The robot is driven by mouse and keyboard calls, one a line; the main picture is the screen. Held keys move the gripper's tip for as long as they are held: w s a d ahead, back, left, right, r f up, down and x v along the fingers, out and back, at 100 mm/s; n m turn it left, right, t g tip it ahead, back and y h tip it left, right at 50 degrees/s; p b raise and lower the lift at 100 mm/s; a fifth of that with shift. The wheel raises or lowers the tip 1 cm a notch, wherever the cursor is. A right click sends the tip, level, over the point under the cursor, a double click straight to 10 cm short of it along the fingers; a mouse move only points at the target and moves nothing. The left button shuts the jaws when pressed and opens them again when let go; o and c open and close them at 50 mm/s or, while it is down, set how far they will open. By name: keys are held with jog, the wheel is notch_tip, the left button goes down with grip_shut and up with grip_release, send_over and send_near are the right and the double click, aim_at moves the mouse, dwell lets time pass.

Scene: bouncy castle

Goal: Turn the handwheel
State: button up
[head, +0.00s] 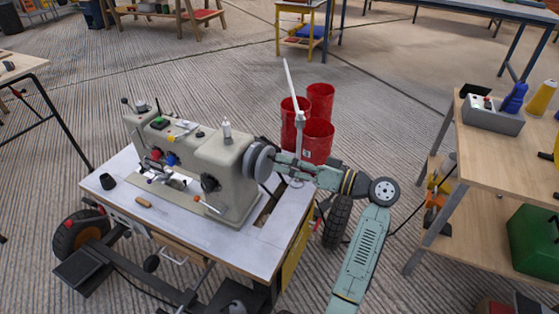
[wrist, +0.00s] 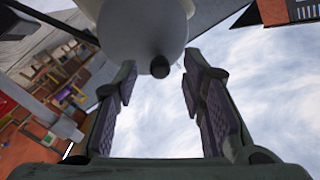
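The handwheel (head: 259,162) is a grey disc on the right end of a beige sewing machine (head: 205,152), which stands on a white-topped table. My gripper (head: 277,160) is at the wheel's outer face, coming from the right. In the wrist view, a pale round body that looks like the handwheel (wrist: 140,30) fills the top centre, with a small dark knob (wrist: 160,67) on it. My gripper (wrist: 160,80) is open there, its two padded fingers apart with the knob between and just beyond their tips. I cannot tell whether a finger touches it.
The sewing table (head: 125,178) has a dark cup (head: 107,181) and a small wooden piece on it. Several red bins (head: 318,137) stand behind my arm. A wooden workbench (head: 510,150) with tools is on the right.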

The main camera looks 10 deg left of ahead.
jog(key=s+d, duration=0.1)
jog(key=d, duration=0.7)
jog(key=shift+s+d, duration=0.4)
